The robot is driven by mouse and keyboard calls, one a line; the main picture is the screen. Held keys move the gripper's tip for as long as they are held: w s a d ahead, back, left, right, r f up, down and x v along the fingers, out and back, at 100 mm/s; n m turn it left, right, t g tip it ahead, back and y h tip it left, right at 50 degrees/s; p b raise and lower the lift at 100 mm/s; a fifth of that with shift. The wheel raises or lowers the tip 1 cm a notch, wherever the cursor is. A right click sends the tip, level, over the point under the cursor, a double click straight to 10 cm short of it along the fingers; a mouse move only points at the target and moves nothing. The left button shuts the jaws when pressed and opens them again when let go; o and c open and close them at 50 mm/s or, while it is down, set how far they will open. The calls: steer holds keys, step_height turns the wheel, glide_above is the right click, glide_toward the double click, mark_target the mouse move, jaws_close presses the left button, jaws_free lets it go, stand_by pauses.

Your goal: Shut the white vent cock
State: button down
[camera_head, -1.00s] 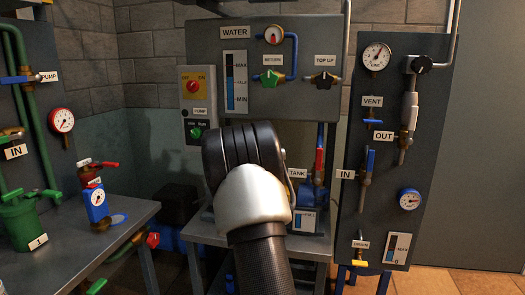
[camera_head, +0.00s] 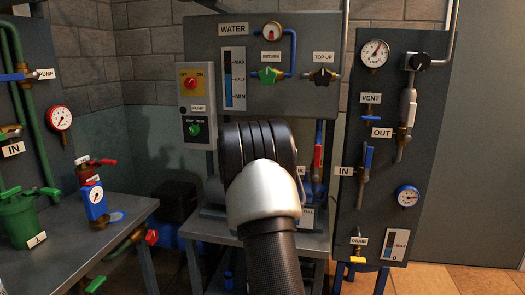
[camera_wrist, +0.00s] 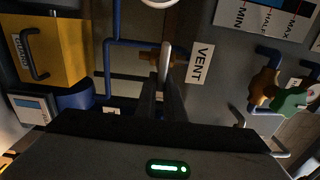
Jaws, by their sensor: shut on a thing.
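The white vent cock handle (camera_wrist: 166,60) shows in the wrist view, beside a white VENT label (camera_wrist: 199,63). It sits on a brass body (camera_wrist: 150,56) joined to a blue pipe, and appears to lie across that pipe. My gripper (camera_wrist: 165,90) has its two dark fingers around the handle, shut on it; the fingertips partly hide its lower end. In the head view, my arm blocks the sight of this cock and of my gripper.
In the head view, a right-hand panel (camera_head: 420,150) bears another VENT label (camera_head: 371,98), above a blue handle. A table (camera_head: 60,262) with a green canister (camera_head: 22,215) stands at left. In the wrist view, a yellow box (camera_wrist: 55,52) is at upper left.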

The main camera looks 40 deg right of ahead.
steer(key=c, duration=1.9)
jaws_free()
steer(key=shift+o, duration=0.2)
steer(key=p+v, duration=0.1)
steer(key=v, duration=1.6)
steer(key=shift+s, duration=0.2)
steer(key=shift+a, duration=0.15)
